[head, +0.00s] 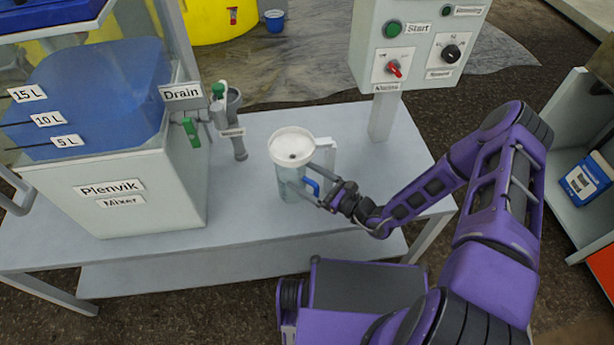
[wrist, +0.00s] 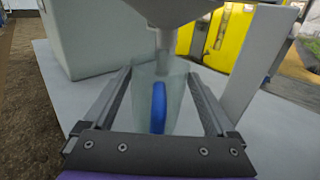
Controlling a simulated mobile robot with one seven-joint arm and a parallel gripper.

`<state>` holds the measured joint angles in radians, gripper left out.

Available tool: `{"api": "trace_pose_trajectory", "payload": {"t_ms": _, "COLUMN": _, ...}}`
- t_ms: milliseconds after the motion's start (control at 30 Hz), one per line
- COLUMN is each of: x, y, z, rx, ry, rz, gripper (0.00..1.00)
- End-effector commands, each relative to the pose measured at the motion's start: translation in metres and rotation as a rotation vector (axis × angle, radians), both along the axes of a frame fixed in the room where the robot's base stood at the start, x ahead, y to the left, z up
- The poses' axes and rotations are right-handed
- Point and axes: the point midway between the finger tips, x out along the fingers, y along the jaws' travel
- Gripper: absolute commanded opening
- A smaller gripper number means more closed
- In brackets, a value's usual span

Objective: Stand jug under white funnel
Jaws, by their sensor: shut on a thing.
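The white funnel (head: 291,145) is held over the table by a white bracket post (head: 327,160). The clear jug (head: 290,187) with a blue handle (head: 312,186) is upright under the funnel. In the wrist view the funnel's spout (wrist: 165,40) points down at the jug's mouth. The jug (wrist: 177,105) is between the fingers of my gripper (wrist: 161,80), with the blue handle (wrist: 158,108) facing my wrist. My gripper (head: 318,192) is shut on the jug, its fingers along both sides. The jug's base seems at table level, but contact is unclear.
The Plenvik mixer tank (head: 140,195) stands left on the grey table (head: 240,215), with a drain valve (head: 192,130) and pipe beside it. The control box (head: 420,45) stands on a post behind right. The table's front right is mostly clear.

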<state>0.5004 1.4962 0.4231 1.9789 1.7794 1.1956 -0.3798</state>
Motion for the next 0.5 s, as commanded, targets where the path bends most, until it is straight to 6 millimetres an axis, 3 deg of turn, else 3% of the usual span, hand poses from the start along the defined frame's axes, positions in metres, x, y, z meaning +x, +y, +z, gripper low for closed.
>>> {"api": "trace_pose_trajectory", "payload": {"t_ms": 267, "x": 0.0000, "y": -0.0001, "z": -0.0034, "rx": 0.001, "ry": 0.000, "rz": 0.000, "gripper": 0.04}}
{"api": "trace_pose_trajectory", "payload": {"t_ms": 300, "x": 0.0000, "y": -0.0002, "z": -0.0037, "rx": 0.001, "ry": 0.001, "rz": 0.000, "gripper": 0.93}}
{"api": "trace_pose_trajectory", "payload": {"t_ms": 367, "x": -0.0001, "y": -0.0003, "z": -0.0028, "rx": 0.001, "ry": 0.001, "rz": 0.000, "gripper": 1.00}}
{"api": "trace_pose_trajectory", "payload": {"t_ms": 500, "x": 0.0000, "y": -0.0004, "z": -0.0028, "rx": 0.000, "ry": 0.000, "rz": 0.000, "gripper": 1.00}}
